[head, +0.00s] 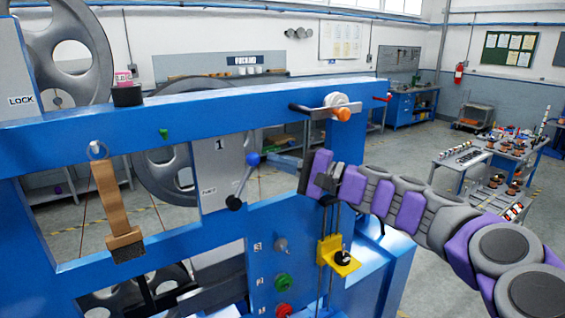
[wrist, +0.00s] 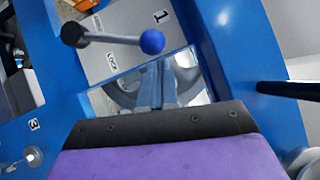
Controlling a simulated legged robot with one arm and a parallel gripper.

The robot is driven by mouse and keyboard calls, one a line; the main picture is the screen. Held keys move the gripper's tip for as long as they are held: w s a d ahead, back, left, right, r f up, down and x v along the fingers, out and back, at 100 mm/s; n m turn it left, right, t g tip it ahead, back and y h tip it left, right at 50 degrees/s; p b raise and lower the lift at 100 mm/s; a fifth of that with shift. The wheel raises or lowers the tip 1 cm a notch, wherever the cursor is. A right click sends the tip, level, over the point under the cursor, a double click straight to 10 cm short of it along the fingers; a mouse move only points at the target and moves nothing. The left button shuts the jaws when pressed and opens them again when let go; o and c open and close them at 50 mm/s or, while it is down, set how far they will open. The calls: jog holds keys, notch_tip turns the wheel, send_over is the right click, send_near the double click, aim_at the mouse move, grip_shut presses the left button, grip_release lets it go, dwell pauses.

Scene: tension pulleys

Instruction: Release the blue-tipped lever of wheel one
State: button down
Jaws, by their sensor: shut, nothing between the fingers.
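The lever of wheel one has a blue ball tip (head: 253,158) and a black ball (head: 233,202) at its other end. It sits in front of a grey panel marked 1 (head: 219,160), tilted with the blue end up. Wheel one (head: 165,185), a dark spoked wheel, is partly hidden behind the blue frame. In the wrist view the blue ball (wrist: 152,41) lies just beyond my fingertips, with the black ball (wrist: 74,35) to the left. My gripper (head: 268,159) is shut and empty, just right of the blue tip. Its shut fingers (wrist: 157,78) also show in the wrist view; contact is unclear.
The blue frame (head: 190,110) surrounds the panel. A cable pulley with an orange knob (head: 342,114) and a yellow bracket (head: 338,256) stand close to my arm. A brown strap (head: 115,200) hangs at left. Green (head: 283,281) and red knobs (head: 284,310) sit below.

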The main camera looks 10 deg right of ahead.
jog(key=s+a+r+n+g+h, duration=0.1)
jog(key=s+a+r+n+h, duration=0.1)
jog(key=a, duration=0.4)
jog(key=s+a+r+n+g+h, duration=0.1)
jog(key=s+a+n+h, duration=0.1)
jog(key=a+n+h, duration=0.3)
jog(key=shift+a+r+n+g, duration=0.3)
jog(key=shift+a+r+n, duration=0.05)
jog(key=shift+a+n, duration=0.45)
dwell(0.3)
